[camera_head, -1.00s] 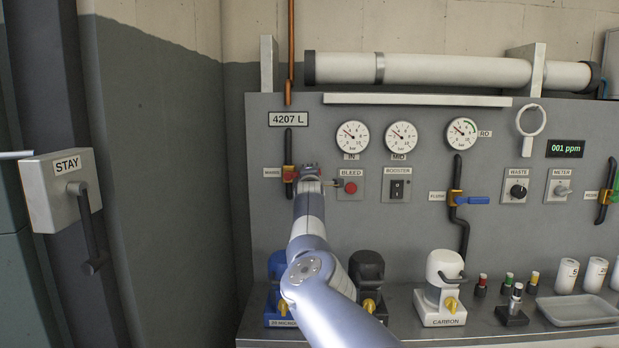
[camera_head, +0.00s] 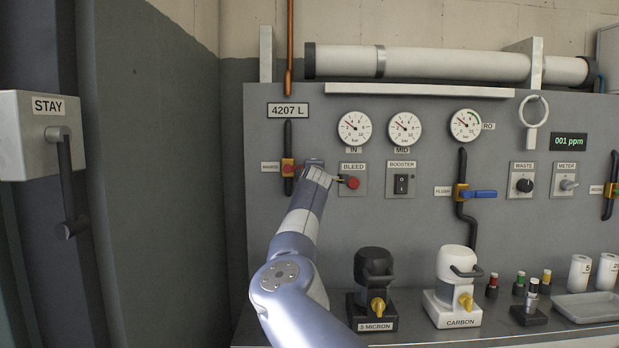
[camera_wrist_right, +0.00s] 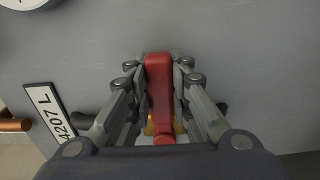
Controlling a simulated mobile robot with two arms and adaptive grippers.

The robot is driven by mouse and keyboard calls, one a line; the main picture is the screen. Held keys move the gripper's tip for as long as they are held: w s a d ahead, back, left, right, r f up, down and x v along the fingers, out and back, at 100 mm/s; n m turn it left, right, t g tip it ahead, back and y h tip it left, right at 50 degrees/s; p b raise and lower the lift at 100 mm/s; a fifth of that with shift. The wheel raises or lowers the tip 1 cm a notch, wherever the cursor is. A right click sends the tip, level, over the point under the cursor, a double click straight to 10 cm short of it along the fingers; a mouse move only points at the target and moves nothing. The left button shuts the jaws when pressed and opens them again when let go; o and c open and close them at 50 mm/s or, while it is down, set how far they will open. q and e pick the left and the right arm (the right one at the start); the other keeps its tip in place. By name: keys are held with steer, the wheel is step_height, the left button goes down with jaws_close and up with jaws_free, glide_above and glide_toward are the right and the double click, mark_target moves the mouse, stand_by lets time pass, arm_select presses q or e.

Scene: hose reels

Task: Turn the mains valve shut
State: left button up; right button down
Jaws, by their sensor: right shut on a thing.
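The mains valve (camera_head: 288,168) is on the dark vertical pipe at the panel's left, beside its MAINS label. Only a small red part of it shows in the head view. In the right wrist view its red handle (camera_wrist_right: 158,85) lies between my fingers and points across the pipe, with a yellow-brass body partly visible beneath. My right gripper (camera_head: 312,166) is at the valve, just left of the BLEED button. The wrist view shows my right gripper (camera_wrist_right: 160,85) shut on the red handle, fingers on both sides. My left gripper is in neither view.
The red BLEED button (camera_head: 352,183) is close right of my gripper. The BOOSTER switch (camera_head: 401,184) and blue-handled FLUSH valve (camera_head: 478,194) are further right. Filter housings (camera_head: 374,288) stand on the bench below. A STAY box (camera_head: 48,132) with a lever is at left.

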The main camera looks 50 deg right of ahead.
stand_by(0.4)
steer(key=c, duration=1.4)
jaws_free()
steer(key=shift+s, duration=0.15)
steer(key=shift+c, duration=0.2)
steer(key=shift+f, duration=0.1)
steer(key=v, duration=1.2)
steer(key=shift+d, duration=0.1)
